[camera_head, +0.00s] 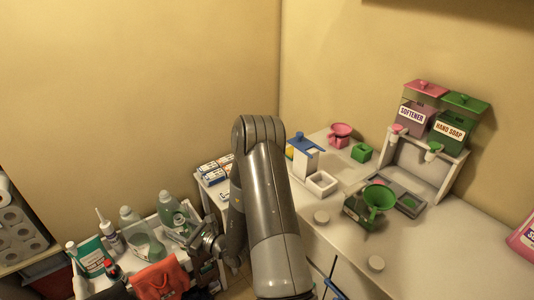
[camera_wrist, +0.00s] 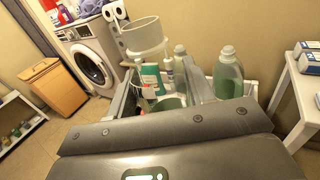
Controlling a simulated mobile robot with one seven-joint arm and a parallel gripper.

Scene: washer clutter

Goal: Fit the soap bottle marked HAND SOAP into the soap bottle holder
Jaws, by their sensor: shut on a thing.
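A green container marked HAND SOAP (camera_head: 450,128) stands in a white stand on the counter at the right in the head view. My gripper (camera_head: 207,240) is far to its left, beside the low white table of bottles. In the wrist view my gripper (camera_wrist: 163,92) has its fingers on something I cannot clearly make out. A white ring-shaped cup (camera_wrist: 143,35) shows just beyond the fingertips; I cannot tell whether it is held or is the soap bottle holder. Clear green bottles, one with a white cap (camera_wrist: 230,72), stand behind the fingers.
A pink SOFTENER container (camera_head: 413,112) stands next to the HAND SOAP one. A green funnel (camera_head: 378,197), white boxes and small tubs crowd the counter. An orange bag (camera_head: 160,281) is on the low table. A washer (camera_wrist: 90,65) and a wooden bin (camera_wrist: 55,92) stand farther back.

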